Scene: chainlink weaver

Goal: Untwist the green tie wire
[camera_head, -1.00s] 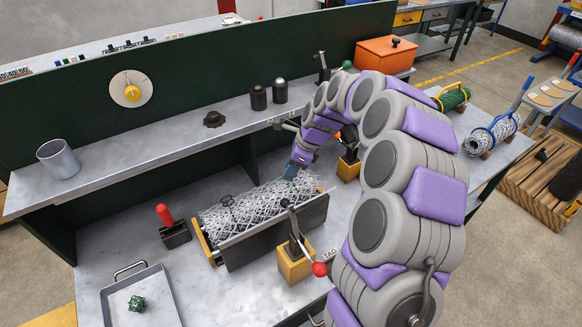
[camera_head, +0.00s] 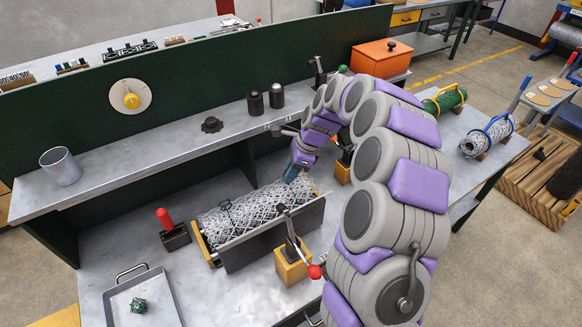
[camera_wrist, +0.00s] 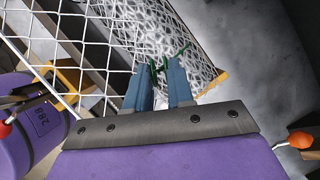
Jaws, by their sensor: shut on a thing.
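The green tie wire (camera_wrist: 184,49) shows in the wrist view as a thin, bent strand at the end of the rolled mesh. My gripper (camera_wrist: 163,64) has two blue fingers, and their tips close on the wire near the roll; part of the wire is hidden between them. The roll of grey chainlink (camera_head: 255,205) lies in a cradle on the bench in the head view, and it also shows in the wrist view (camera_wrist: 165,30). My gripper (camera_head: 291,174) is at the roll's far right end there. The wire is too small to make out in the head view.
A lever clamp with a red knob (camera_head: 314,271) stands in front of the cradle. A red-handled tool (camera_head: 166,220) stands to its left. A metal tray (camera_head: 150,281) holds a small green coil (camera_head: 138,305). A shelf (camera_head: 180,140) runs behind.

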